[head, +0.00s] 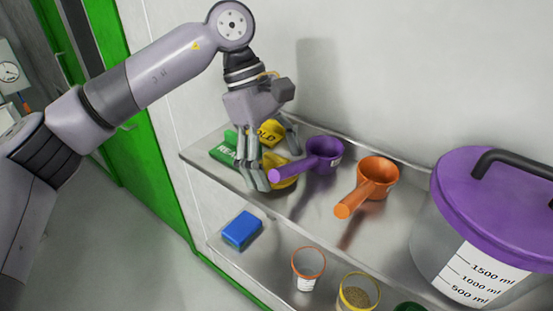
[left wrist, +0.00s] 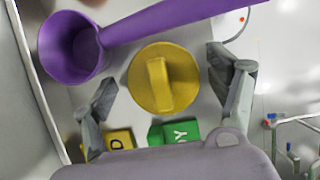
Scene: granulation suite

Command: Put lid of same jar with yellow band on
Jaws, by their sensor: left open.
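The yellow lid (left wrist: 180,82), round with a bar handle, lies on the upper shelf. In the head view the lid (head: 287,184) is partly hidden by my fingers and a purple scoop handle. My left gripper (head: 270,168) is open above the shelf at the lid. In the left wrist view its fingers (left wrist: 162,72) stand on either side of the lid, apart from it. The jar with the yellow band (head: 358,293) stands open on the lower shelf, with brownish granules inside, cut by the picture's bottom edge. My right gripper is not in view.
A purple scoop (head: 322,154) is close to the lid, its handle reaching toward my fingers. An orange scoop (head: 376,178) and a large purple-lidded container (head: 460,245) stand to the right. Green (head: 226,150) and yellow (head: 270,131) blocks are behind. Below are a blue block (head: 242,230) and an orange-banded jar (head: 308,268).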

